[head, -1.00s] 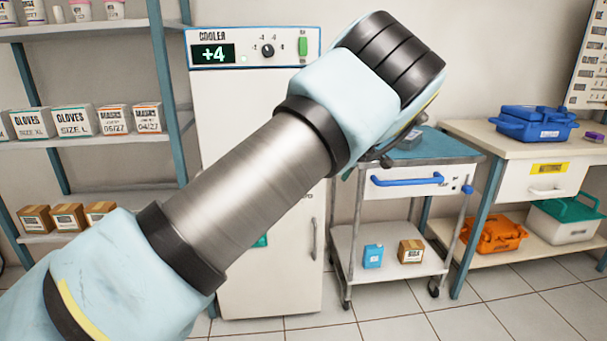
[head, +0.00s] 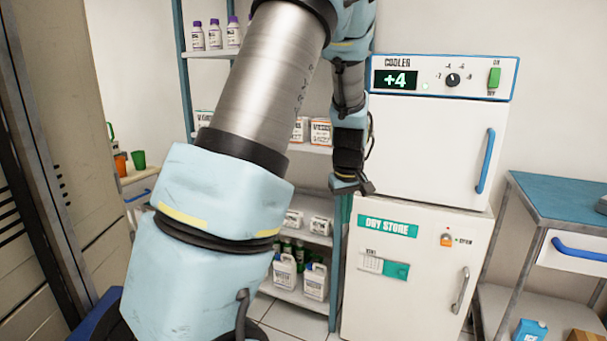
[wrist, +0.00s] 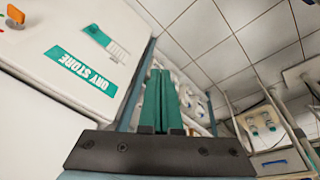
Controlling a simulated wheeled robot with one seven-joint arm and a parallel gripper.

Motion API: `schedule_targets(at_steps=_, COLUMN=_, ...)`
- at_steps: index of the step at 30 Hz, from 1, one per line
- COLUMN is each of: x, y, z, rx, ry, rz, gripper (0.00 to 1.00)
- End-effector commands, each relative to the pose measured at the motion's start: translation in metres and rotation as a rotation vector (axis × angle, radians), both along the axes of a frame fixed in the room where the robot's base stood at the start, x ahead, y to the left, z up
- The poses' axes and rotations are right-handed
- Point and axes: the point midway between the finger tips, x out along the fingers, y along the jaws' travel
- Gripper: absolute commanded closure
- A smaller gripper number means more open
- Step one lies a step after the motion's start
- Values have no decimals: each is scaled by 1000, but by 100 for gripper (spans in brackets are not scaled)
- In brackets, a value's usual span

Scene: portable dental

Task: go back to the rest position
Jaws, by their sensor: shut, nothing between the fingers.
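My arm rises through the middle of the head view and bends over at the top. My gripper (head: 366,187) hangs down at its end, in front of the shelf rack and left of the dry store cabinet. In the wrist view my gripper (wrist: 160,75) shows two green fingers side by side, pressed together with nothing between them. The fingers look clear of the shelf and the cabinet, though the exact gap cannot be told.
The dry store cabinet (head: 400,300) stands right of the gripper, with the cooler (head: 425,150) on top. A shelf rack (head: 340,265) with bottles and boxes is behind my arm. A blue-topped cart (head: 570,200) is at right. A tall grey panel (head: 65,150) stands at left.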

Motion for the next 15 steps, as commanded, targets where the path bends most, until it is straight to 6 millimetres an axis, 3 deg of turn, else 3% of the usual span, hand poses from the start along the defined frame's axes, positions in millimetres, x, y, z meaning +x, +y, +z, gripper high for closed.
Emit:
schedule_targets(at_steps=1, x=-14, y=29, z=5, rx=0, ry=16, rz=-19, gripper=100)
schedule_targets(at_steps=6, x=-67, y=96, z=12, rx=21, ry=52, rz=-139, gripper=100)
schedule_targets(at_steps=15, x=-140, y=156, z=15, rx=64, ry=75, rz=-298, gripper=100)
